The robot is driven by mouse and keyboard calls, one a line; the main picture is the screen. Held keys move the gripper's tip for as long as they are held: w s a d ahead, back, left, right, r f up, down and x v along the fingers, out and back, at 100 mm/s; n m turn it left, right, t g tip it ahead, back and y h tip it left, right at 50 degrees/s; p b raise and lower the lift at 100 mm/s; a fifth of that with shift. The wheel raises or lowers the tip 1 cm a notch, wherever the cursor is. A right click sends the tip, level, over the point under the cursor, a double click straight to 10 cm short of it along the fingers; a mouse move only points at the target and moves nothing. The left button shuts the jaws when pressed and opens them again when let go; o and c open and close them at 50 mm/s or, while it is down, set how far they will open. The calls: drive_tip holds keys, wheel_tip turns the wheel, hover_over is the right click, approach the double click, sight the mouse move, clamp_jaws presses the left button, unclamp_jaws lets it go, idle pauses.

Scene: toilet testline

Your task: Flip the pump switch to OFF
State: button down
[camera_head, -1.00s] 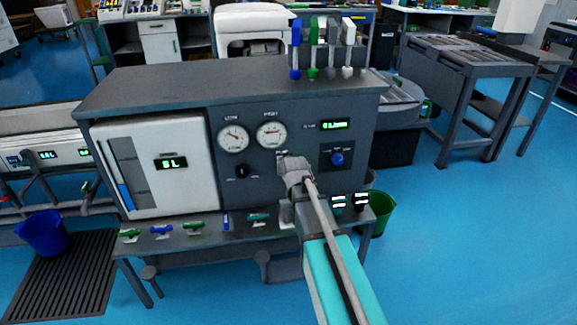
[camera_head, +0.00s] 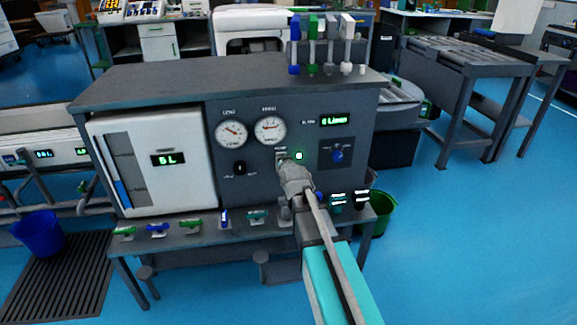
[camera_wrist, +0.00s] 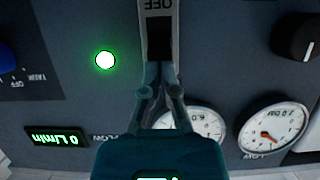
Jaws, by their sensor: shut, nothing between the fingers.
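The pump switch (camera_head: 281,156) is on the front panel of the grey test bench, below the two gauges. In the wrist view the switch (camera_wrist: 159,28) appears upside down, with an OFF label and a dark section towards my fingers. A green lamp (camera_wrist: 105,60) beside it is lit, also in the head view (camera_head: 299,155). My gripper (camera_head: 290,166) is at the panel just below the switch, shut and empty. In the wrist view its fingertips (camera_wrist: 160,75) overlap the end of the switch housing; I cannot tell whether they touch it.
A black knob (camera_head: 240,168) is left of the switch and a blue knob (camera_head: 338,156) right of it. The flow display (camera_wrist: 57,137) reads 0 L/min. Several valve handles (camera_head: 191,227) line the bench's front ledge. A white tank (camera_head: 157,165) fills the left side.

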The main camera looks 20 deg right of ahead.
drive_tip(key=shift+s+f+b, duration=0.2)
drive_tip(key=shift+f+b, duration=0.25)
drive_tip(key=shift+b, duration=0.05)
drive_tip(key=shift+s+f+b, duration=0.1)
drive_tip(key=shift+f+b, duration=0.1)
drive_tip(key=shift+b, duration=0.15)
drive_tip(key=shift+r, duration=0.15)
drive_tip(key=shift+r+p, duration=0.65)
drive_tip(key=shift+p, duration=0.15)
drive_tip(key=shift+r, duration=0.15)
